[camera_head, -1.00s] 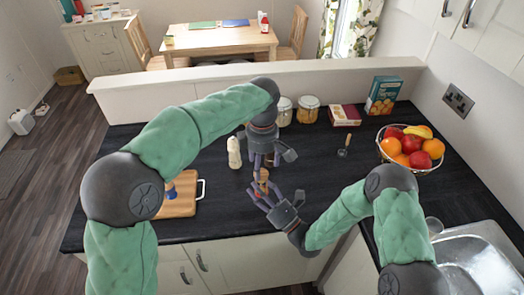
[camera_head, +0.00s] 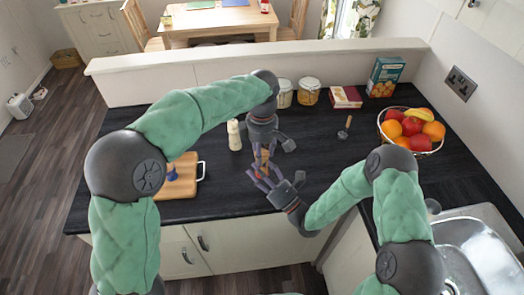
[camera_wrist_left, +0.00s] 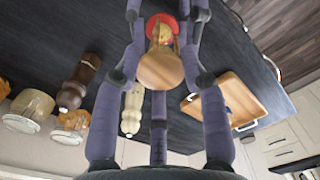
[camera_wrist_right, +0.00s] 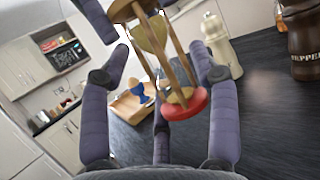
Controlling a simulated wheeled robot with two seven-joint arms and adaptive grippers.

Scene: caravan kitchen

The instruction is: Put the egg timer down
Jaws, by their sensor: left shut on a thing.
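The egg timer (camera_head: 262,163) is a small hourglass with wooden posts, one wooden end and one red end. My left gripper (camera_head: 262,152) is shut on it from above, over the dark worktop near its front edge. The left wrist view shows the timer (camera_wrist_left: 160,62) between the fingers, wooden end nearest the camera and red end beyond. My right gripper (camera_head: 266,177) is open, its fingers spread close to the timer. In the right wrist view the timer (camera_wrist_right: 160,55) stands tilted between the spread fingers, red end lower. I cannot tell whether they touch it, nor its height above the worktop.
A cream mill (camera_head: 234,135) stands left of the grippers; a dark pepper mill (camera_wrist_right: 305,45) is nearby. A wooden board (camera_head: 178,182) lies left. Jars (camera_head: 308,92), boxes (camera_head: 385,77) and a fruit bowl (camera_head: 411,130) stand behind and right.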

